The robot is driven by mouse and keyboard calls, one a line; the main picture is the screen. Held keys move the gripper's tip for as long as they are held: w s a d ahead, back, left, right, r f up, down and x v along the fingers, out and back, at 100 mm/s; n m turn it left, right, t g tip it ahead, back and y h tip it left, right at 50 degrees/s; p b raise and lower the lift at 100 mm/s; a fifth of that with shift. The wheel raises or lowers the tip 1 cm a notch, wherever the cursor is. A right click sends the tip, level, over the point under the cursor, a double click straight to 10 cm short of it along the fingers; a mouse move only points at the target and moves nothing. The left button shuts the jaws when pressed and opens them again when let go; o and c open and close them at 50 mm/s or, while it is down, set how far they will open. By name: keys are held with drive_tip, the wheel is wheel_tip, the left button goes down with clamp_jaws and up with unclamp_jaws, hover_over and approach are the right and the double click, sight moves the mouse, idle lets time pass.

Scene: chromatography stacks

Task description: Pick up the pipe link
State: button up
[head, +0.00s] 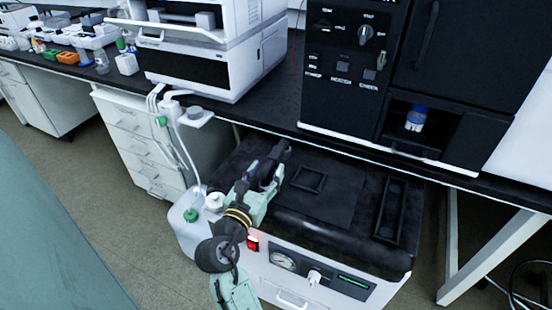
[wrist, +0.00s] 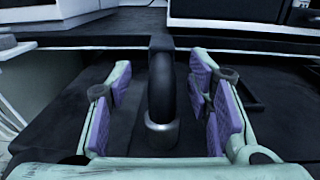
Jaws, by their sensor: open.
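The pipe link (wrist: 162,88) is a black, upright curved pipe with a silver metal collar at its base. In the wrist view it stands in the middle, between the purple pads of my gripper (wrist: 160,80). The jaws are open, with a visible gap on each side of the pipe. In the head view my gripper (head: 270,170) is over the left back part of the black-topped unit. A dark shape at its tips there may be the pipe link, but it blends with the dark background.
The black-topped unit (head: 340,235) has raised square and long frames on top. The bench (head: 270,105) overhangs its back edge. A white jug (head: 187,232) with tubing stands to the left. A dark cabinet (head: 335,85) and white instruments (head: 200,62) are above.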

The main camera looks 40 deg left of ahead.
sight(272, 162)
drive_tip(key=x, duration=0.3)
drive_tip(key=p+x, duration=0.1)
drive_tip(key=shift+w+r, duration=0.3)
drive_tip(key=shift+r, duration=0.05)
drive_tip(key=shift+w+f, duration=0.1)
drive_tip(key=shift+w, duration=0.2)
drive_tip(key=shift+c, duration=0.2)
clamp_jaws()
